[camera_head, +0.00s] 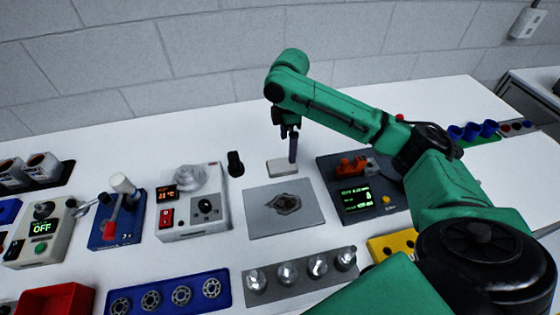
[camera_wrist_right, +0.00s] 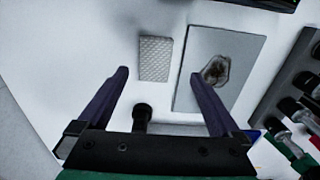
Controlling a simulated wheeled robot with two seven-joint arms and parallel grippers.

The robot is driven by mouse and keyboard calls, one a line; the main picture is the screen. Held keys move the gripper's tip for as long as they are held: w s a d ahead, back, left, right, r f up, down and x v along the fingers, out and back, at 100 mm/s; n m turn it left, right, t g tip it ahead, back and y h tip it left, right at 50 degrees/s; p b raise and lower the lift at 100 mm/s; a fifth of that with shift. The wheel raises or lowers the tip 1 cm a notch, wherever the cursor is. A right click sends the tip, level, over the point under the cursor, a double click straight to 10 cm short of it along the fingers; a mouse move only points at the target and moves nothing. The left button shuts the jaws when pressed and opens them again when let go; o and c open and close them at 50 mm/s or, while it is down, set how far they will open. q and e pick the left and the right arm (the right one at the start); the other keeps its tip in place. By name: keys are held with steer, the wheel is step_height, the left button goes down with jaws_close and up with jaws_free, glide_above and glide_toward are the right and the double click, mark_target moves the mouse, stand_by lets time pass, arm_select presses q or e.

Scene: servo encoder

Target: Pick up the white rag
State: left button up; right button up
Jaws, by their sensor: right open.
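The white rag (camera_head: 282,168) is a small, flat rectangle lying on the white table behind the grey plate in the head view. In the right wrist view the rag (camera_wrist_right: 155,58) has a textured surface and shows ahead, between the lines of the two fingers. My right gripper (camera_head: 291,148) points down above the rag in the head view. In the right wrist view its fingers (camera_wrist_right: 159,76) are spread apart with nothing between them. My left gripper is in neither view.
A grey plate (camera_head: 265,222) with a brown-stained piece lies in front of the rag. A small black object (camera_head: 235,163) stands to its left, and a dark device with a green display (camera_head: 356,199) to its right. The table behind the rag is clear.

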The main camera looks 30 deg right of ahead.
mark_target(286, 164)
steer(key=f, duration=0.3)
steer(key=f+p, duration=0.1)
steer(key=f, duration=0.1)
steer(key=w+f+p, duration=0.1)
steer(key=f, duration=0.2)
steer(key=shift+f, duration=0.3)
steer(key=shift+s+f, duration=0.1)
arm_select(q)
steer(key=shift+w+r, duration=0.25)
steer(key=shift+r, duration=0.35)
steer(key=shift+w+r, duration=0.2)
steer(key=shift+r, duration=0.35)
arm_select(e)
steer(key=c, duration=1.2)
